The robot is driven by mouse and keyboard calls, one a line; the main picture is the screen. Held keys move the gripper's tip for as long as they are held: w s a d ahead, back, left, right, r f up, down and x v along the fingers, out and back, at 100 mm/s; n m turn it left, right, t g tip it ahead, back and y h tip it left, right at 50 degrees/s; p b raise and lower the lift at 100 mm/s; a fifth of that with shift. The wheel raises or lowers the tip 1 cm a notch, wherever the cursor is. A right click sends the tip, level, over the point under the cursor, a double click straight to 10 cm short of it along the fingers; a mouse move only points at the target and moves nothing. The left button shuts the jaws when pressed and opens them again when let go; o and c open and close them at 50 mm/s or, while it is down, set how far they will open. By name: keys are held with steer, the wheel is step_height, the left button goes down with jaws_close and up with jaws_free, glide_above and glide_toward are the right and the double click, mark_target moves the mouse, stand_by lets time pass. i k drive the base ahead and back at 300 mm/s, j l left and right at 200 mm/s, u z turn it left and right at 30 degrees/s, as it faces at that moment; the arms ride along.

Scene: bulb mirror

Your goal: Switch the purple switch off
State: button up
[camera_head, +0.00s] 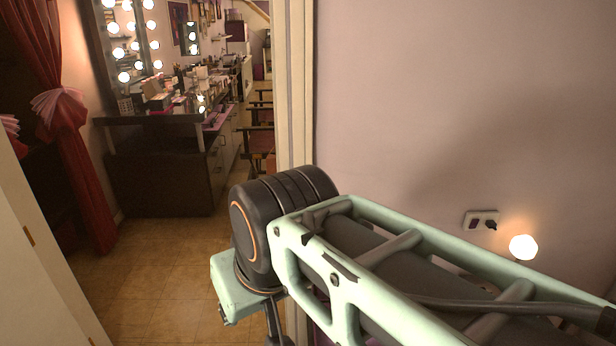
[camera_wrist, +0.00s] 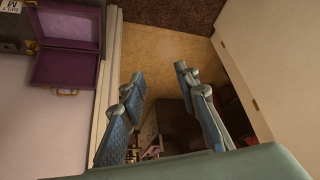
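No switch that I can clearly make out as purple shows in either view. A small wall plate (camera_head: 482,221) on the right wall in the head view has a dark part on its left and a black plug on its right. It is too small to tell whether the left part is a switch. My gripper (camera_wrist: 159,76) is open in the wrist view, with its two blue-grey fingers apart and nothing between them. It points into the doorway, away from the plate. In the head view my arm hides most of the gripper.
A lit round bulb (camera_head: 523,247) is beside the plate. A door frame (camera_head: 300,90) stands left of the wall. Beyond are a cluttered vanity (camera_head: 160,165), bulb-lit mirrors and a red curtain (camera_head: 75,130). An open purple case (camera_wrist: 67,62) is left in the wrist view. Tiled floor (camera_head: 165,265) is clear.

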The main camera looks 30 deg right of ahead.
mark_target(474, 225)
steer(key=z, duration=2.25)
steer(key=i+l+z, duration=0.1)
steer(key=i+l, duration=0.35)
steer(key=i, duration=0.2)
steer(key=l, duration=0.15)
steer(key=k+j+z, duration=0.15)
steer(key=j, duration=0.2)
steer(key=i, duration=0.05)
